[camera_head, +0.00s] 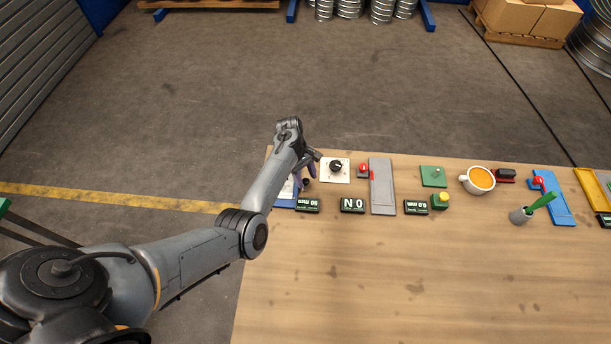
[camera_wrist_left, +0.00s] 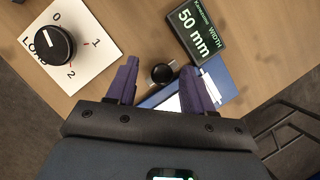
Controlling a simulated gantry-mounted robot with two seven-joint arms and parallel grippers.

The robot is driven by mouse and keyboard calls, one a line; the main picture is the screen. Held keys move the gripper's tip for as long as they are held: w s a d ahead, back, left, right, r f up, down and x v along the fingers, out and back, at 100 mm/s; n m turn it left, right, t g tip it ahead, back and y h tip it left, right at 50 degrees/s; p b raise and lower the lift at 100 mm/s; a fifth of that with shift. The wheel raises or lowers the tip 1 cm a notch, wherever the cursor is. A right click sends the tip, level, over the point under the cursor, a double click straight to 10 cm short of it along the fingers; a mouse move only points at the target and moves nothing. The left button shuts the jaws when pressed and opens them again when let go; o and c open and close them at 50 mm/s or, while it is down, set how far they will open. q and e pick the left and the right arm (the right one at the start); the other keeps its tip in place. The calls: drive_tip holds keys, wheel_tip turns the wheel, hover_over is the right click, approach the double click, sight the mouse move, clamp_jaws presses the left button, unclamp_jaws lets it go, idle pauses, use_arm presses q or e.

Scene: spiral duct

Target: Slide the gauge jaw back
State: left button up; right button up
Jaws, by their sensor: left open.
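The gauge shows in the left wrist view as a blue base (camera_wrist_left: 158,98) with a white strip and a small black knob (camera_wrist_left: 161,73). In the head view its blue base (camera_head: 284,203) is at the table's left edge, partly hidden by my arm. A black display (camera_wrist_left: 194,27) beside it reads WIDTH 50 mm; it also shows in the head view (camera_head: 307,205). My left gripper (camera_head: 309,171) is open above the gauge. Its purple fingers (camera_wrist_left: 159,70) stand on either side of the knob, with gaps visible; I cannot tell the height. My right gripper is not in view.
A white dial plate (camera_head: 345,177) with a black knob lies close to the gripper. Further right are a grey rail (camera_head: 382,190), a green block (camera_head: 432,183), a cup (camera_head: 481,180) and a blue slider (camera_head: 560,205). The table's front (camera_head: 410,300) is clear.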

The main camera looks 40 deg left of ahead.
use_arm(q)
drive_tip(key=v, duration=1)
drive_tip(key=shift+a+r, duration=0.2)
drive_tip(key=shift+r, duration=0.15)
drive_tip(key=shift+s+f, duration=0.1)
